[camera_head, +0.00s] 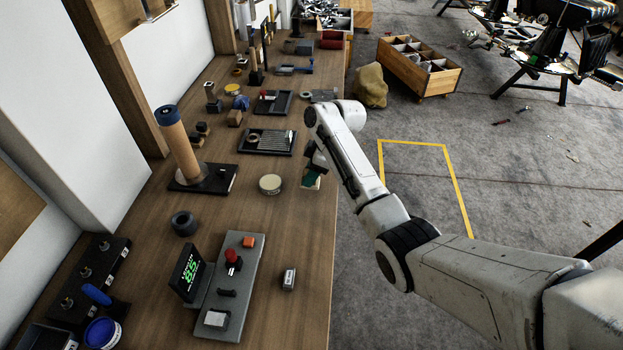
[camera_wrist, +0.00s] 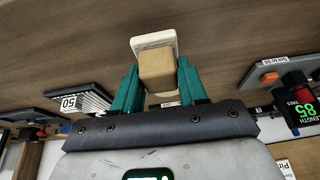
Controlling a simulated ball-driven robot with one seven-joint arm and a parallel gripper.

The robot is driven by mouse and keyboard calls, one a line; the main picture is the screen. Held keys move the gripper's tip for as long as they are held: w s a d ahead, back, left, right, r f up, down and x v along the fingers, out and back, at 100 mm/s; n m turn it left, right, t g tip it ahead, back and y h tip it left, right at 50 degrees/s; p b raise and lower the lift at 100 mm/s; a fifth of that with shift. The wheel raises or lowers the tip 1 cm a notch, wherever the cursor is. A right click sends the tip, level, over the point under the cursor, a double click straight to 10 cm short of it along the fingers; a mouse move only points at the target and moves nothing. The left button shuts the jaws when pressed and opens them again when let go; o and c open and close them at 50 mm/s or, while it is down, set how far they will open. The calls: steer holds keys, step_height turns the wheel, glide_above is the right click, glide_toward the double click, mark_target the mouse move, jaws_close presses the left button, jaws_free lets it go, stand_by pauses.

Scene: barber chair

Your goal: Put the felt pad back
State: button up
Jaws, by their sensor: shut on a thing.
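My gripper (camera_wrist: 157,85) has teal fingers, one on each side of a tan block (camera_wrist: 156,68), and is shut on it. A thin cream plate or pad (camera_wrist: 139,44) shows behind the block and seems joined to it; I take the two together as the felt pad. In the head view my gripper (camera_head: 312,177) is at the right edge of the wooden bench, and its fingers are partly hidden by my wrist. A pale bit of the held pad (camera_head: 309,187) shows just below the fingers. I cannot tell whether it touches the bench.
A cream round tin (camera_head: 270,184) stands left of my gripper. A black ribbed tray (camera_head: 267,142) lies beyond it. A roller on a stand (camera_head: 180,148), a black ring (camera_head: 183,222) and a grey plate with a length display (camera_head: 191,270) are nearby. Bare bench lies between them.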

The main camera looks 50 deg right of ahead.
steer(key=shift+s+f, duration=0.1)
steer(key=shift+f, duration=1.2)
steer(key=o, duration=0.9)
steer(key=shift+f, duration=0.1)
steer(key=shift+o, duration=0.2)
steer(key=v, duration=1.2)
